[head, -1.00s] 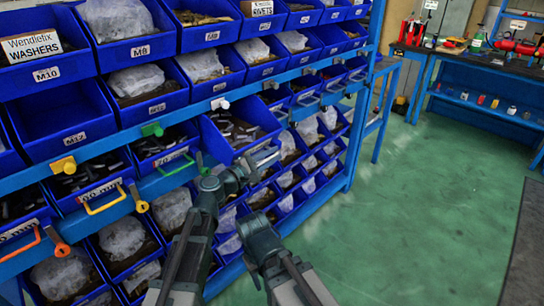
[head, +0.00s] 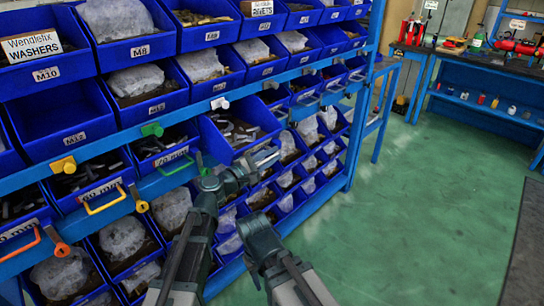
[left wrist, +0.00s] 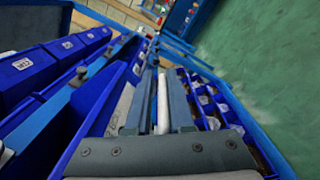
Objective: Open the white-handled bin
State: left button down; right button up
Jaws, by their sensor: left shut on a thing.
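The white-handled bin (head: 236,132) is a blue bin with dark parts inside, in the middle of the rack in the head view. It sticks out past its neighbours, so its inside shows from above. My left gripper (head: 264,156) is at its front face and hides most of the handle there. In the left wrist view the white handle (left wrist: 163,104) lies between the two fingers of my left gripper (left wrist: 158,102), which is shut on it. The bin's blue wall (left wrist: 97,122) shows left of the fingers.
Neighbouring bins have a green handle (head: 175,165), a yellow handle (head: 106,202) and an orange handle (head: 22,245). A white latch (head: 220,103) sits on the blue rail above the bin. Green floor (head: 400,220) is clear to the right. A workbench (head: 480,70) stands at the back right.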

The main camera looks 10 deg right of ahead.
pick_arm(q)
jog(key=shift+s+f, duration=0.1)
jog(key=shift+f, duration=0.1)
jog(key=s+d, duration=0.1)
jog(key=s, duration=0.1)
jog(key=s+d, duration=0.1)
jog(key=shift+s+d, duration=0.3)
jog(key=shift+s, duration=0.05)
jog(key=c, duration=0.9)
grip_release()
jog(key=shift+w+a+f, duration=0.1)
jog(key=shift+w, duration=0.05)
jog(key=v, duration=1.2)
